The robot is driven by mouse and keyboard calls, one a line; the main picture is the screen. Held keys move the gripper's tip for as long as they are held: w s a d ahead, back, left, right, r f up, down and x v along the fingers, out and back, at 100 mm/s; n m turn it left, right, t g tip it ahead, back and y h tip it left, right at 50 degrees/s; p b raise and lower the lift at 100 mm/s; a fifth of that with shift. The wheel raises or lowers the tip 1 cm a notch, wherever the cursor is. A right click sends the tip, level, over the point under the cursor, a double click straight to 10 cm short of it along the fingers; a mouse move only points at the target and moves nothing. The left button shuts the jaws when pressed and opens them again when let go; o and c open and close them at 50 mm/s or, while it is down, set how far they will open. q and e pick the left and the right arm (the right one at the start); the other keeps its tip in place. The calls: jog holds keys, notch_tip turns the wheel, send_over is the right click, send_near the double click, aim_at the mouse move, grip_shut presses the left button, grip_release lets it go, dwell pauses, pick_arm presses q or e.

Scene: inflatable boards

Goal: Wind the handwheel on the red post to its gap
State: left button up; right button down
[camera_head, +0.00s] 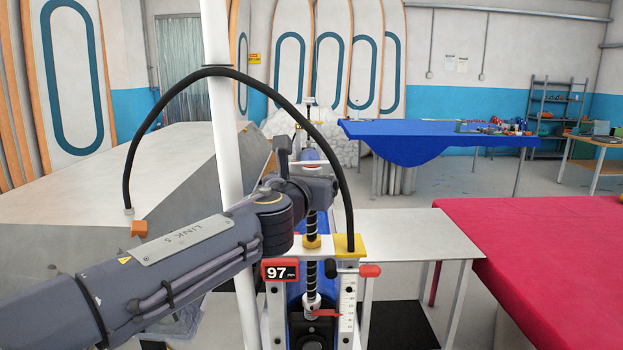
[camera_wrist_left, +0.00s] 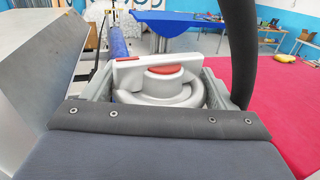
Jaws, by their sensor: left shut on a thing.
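The handwheel (camera_wrist_left: 160,85) is a grey ring with a red hub cap, and it shows in the left wrist view between the two fingers. My left gripper (camera_wrist_left: 157,95) is shut on it. In the head view my left gripper (camera_head: 305,180) is above a black threaded screw (camera_head: 311,220), and the wrist hides most of the wheel there. The right upright (camera_head: 347,305) carries a scale. My right gripper is out of view.
A white pole (camera_head: 222,120) stands close to my left arm. A black hose (camera_head: 170,95) arches over the gripper to a yellow block (camera_head: 347,244). A grey table (camera_head: 410,240) and a red-covered table (camera_head: 540,250) are on the right. A grey surface (camera_head: 90,190) lies left.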

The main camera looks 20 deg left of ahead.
pick_arm(q)
jog(key=shift+r+m+h, duration=0.35)
jog(key=shift+m+h, duration=0.15)
jog(key=shift+h, duration=0.4)
jog(key=o, duration=0.7)
jog(key=shift+o, duration=1.2)
jog(key=shift+f, duration=0.2)
jog(key=shift+s, duration=0.1)
jog(key=s, duration=0.7)
jog(key=shift+s+a, duration=0.3)
jog(key=shift+a, duration=0.15)
